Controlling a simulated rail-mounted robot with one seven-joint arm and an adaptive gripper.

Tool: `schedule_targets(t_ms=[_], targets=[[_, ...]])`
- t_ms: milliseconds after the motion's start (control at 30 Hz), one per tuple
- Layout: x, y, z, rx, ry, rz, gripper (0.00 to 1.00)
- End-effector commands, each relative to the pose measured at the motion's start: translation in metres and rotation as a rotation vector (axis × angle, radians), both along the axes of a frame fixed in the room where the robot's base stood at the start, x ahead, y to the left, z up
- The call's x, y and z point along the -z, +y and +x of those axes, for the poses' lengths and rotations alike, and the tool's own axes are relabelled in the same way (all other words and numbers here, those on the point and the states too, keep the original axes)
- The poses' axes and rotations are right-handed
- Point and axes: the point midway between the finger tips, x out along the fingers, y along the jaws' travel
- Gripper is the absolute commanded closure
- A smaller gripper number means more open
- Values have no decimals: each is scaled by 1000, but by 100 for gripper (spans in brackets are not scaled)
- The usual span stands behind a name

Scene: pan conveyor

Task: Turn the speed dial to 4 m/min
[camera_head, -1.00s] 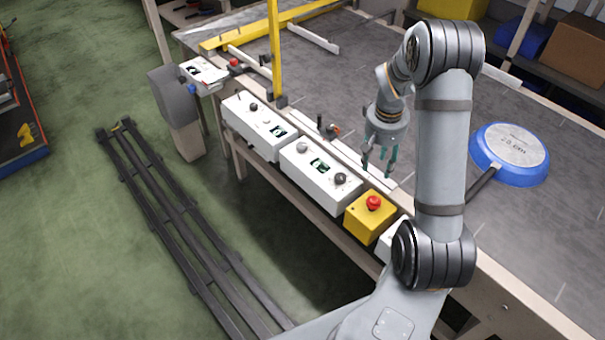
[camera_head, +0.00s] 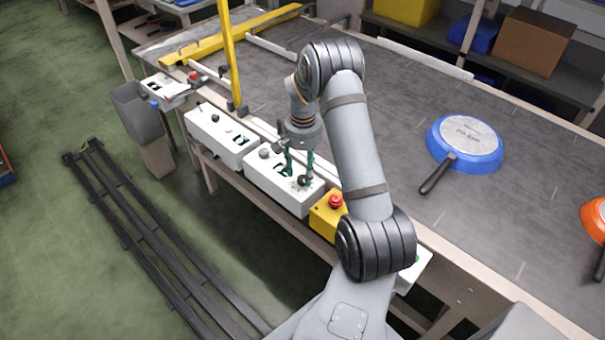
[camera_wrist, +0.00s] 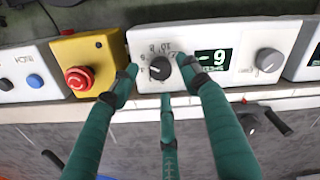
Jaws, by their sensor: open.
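The white control box (camera_head: 262,181) sits on the conveyor's front edge. In the wrist view, a black dial (camera_wrist: 160,68) with small printed marks around it is on the box, beside a lit display (camera_wrist: 212,61) that seems to read 9, perhaps with a dash before it. A grey knob (camera_wrist: 268,60) is on the display's other side. The black dial also shows in the head view (camera_head: 303,181). My gripper (camera_head: 298,174) is open, its green fingers (camera_wrist: 159,80) spread around the dial's sides and near edge. I cannot tell whether any finger touches it.
A yellow box with a red stop button (camera_wrist: 79,78) stands close beside the control box. Another white box (camera_head: 215,138) is on its other side. A blue pan (camera_head: 465,145) and an orange pan (camera_head: 594,218) lie on the dark belt. A yellow post (camera_head: 230,60) rises behind.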

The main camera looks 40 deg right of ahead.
Motion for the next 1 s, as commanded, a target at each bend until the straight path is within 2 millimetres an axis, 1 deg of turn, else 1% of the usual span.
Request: schedule_targets(t_ms=[100, 200, 333, 533, 1000], targets=[[14, 0, 0, 1, 1, 1, 54], [21, 0, 0, 0, 0, 0, 54], [24, 0, 0, -1, -1, 0, 54], [24, 0, 1, -1, -1, 0, 54], [24, 0, 1, -1, -1, 0, 82]])
